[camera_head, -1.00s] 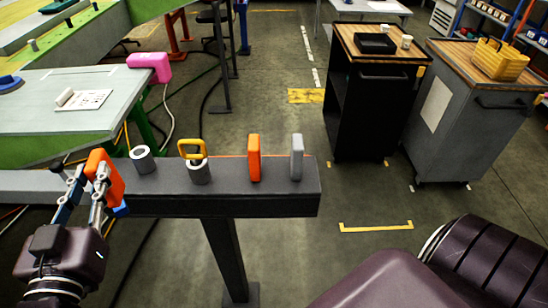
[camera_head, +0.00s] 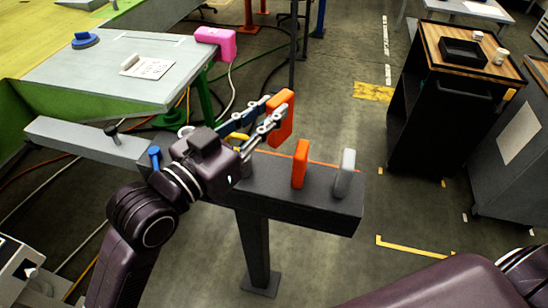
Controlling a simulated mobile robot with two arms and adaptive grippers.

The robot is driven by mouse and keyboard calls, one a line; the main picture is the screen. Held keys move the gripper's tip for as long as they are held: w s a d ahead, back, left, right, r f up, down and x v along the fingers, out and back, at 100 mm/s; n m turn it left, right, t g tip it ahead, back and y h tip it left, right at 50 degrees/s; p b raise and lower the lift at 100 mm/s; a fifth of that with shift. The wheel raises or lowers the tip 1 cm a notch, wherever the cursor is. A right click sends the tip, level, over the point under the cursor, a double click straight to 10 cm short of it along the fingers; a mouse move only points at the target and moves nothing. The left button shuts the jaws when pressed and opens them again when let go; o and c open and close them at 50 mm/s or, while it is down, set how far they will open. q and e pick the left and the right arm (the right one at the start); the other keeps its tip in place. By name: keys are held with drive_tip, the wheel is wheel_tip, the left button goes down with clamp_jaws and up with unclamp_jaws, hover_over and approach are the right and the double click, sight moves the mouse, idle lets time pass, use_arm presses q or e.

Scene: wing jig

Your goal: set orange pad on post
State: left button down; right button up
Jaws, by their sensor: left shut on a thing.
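My left gripper (camera_head: 272,115) is shut on an orange pad (camera_head: 284,120) and holds it upright above the dark beam (camera_head: 325,207). A second orange pad (camera_head: 300,164) stands upright on the beam to the right of the held one. A grey pad (camera_head: 344,173) stands near the beam's right end. A short blue post (camera_head: 154,157) stands bare on the beam at the left, and a dark post (camera_head: 111,135) stands farther left. A yellow ring (camera_head: 238,137) and a pale round collar (camera_head: 186,131) are mostly hidden behind my left gripper. My right gripper is out of view.
A pale table (camera_head: 100,85) behind the beam holds a pink block (camera_head: 215,42) at its right corner. A black cart (camera_head: 440,110) stands at the right beside a grey cart (camera_head: 510,150). Open floor lies between the beam and the black cart.

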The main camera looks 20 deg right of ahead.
sight(270, 141)
use_arm(q)
wheel_tip(270, 141, down, 8)
drive_tip(key=shift+d+r, duration=0.1)
wheel_tip(270, 141, down, 4)
drive_tip(key=shift+f, duration=0.15)
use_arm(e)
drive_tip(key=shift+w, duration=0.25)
use_arm(q)
drive_tip(key=shift+f, duration=0.1)
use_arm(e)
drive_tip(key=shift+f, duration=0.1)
use_arm(q)
drive_tip(key=shift+f, duration=0.1)
drive_tip(key=c, duration=1.8)
unclamp_jaws()
drive_tip(key=shift+o, duration=0.2)
